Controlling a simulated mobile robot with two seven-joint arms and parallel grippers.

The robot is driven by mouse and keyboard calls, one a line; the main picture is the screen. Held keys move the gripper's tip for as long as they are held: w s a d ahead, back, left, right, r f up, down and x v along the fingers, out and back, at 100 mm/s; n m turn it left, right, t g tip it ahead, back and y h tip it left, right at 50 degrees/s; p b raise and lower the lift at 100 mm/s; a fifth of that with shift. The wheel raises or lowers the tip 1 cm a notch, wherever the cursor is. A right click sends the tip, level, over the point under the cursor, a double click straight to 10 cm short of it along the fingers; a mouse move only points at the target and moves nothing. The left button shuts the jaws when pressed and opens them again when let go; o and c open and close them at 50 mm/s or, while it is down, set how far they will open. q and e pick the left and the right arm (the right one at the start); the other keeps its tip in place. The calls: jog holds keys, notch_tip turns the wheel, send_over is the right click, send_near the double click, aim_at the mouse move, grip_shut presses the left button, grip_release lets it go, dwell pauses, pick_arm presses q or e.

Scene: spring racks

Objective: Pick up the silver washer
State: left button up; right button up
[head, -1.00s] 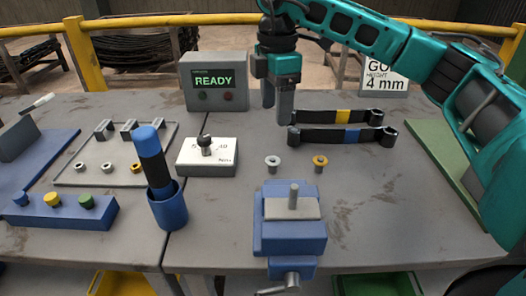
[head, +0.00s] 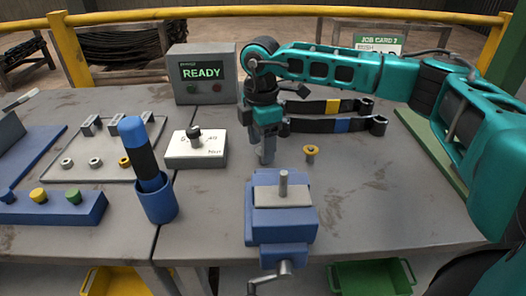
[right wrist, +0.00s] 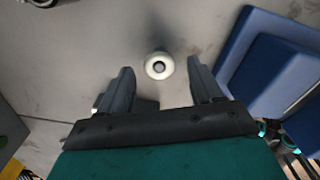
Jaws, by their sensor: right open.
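The silver washer (right wrist: 159,66), a pale ring with a dark centre, lies on the grey table in the right wrist view. In the head view it is hidden behind my right gripper (head: 267,158). My right gripper is open and points down over that spot. In the right wrist view the washer shows between the two fingertips, with clear space on both sides. I cannot tell the remaining height. A yellow washer (head: 310,153) stands to the right of the gripper. My left gripper is not in view.
A blue vise (head: 283,222) stands just in front of the gripper. A white-topped block (head: 195,150) and a blue cup (head: 159,204) holding a blue-and-black tool are on the left. Bare table lies right of the vise.

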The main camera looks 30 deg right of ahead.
jog(key=shift+f, duration=0.25)
dwell(0.5)
jog(key=c, duration=0.9)
jog(key=shift+r, duration=0.15)
